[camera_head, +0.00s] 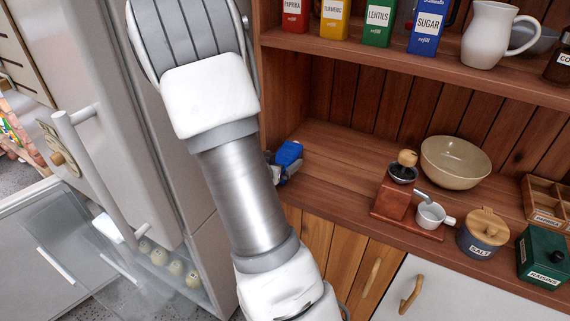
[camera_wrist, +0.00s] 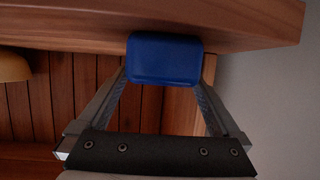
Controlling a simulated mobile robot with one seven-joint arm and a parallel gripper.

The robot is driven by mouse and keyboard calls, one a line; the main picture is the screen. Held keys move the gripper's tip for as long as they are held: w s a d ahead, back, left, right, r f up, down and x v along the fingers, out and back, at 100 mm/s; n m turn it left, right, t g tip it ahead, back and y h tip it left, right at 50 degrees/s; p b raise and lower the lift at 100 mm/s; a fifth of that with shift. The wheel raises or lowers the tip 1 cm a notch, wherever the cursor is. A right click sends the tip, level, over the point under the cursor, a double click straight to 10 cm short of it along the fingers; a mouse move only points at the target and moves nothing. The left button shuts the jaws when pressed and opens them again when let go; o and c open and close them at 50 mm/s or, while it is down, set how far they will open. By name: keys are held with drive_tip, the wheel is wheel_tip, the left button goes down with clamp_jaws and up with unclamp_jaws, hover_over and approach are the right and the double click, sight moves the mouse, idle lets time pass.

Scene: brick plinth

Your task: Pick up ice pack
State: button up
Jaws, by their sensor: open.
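The ice pack (camera_head: 289,152) is a small blue block on the left end of the wooden counter, partly hidden behind my arm in the head view. In the wrist view the ice pack (camera_wrist: 165,58) sits straight ahead, at the far end of my jaws. My gripper (camera_wrist: 163,80) is open, with one finger at each side of the ice pack; I cannot tell whether they touch it. In the head view only a bit of my gripper (camera_head: 283,173) shows beside the ice pack.
The wooden counter (camera_head: 335,160) is clear right of the ice pack. A shelf (camera_head: 400,62) hangs above; a fridge (camera_head: 150,130) stands left.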

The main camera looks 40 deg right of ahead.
sight(286, 153)
drive_tip(key=b+x, duration=0.1)
drive_tip(key=x, duration=0.2)
drive_tip(key=shift+w+d+f, duration=0.15)
drive_tip(key=shift+d+f, duration=0.15)
drive_tip(key=shift+r, duration=0.1)
clamp_jaws()
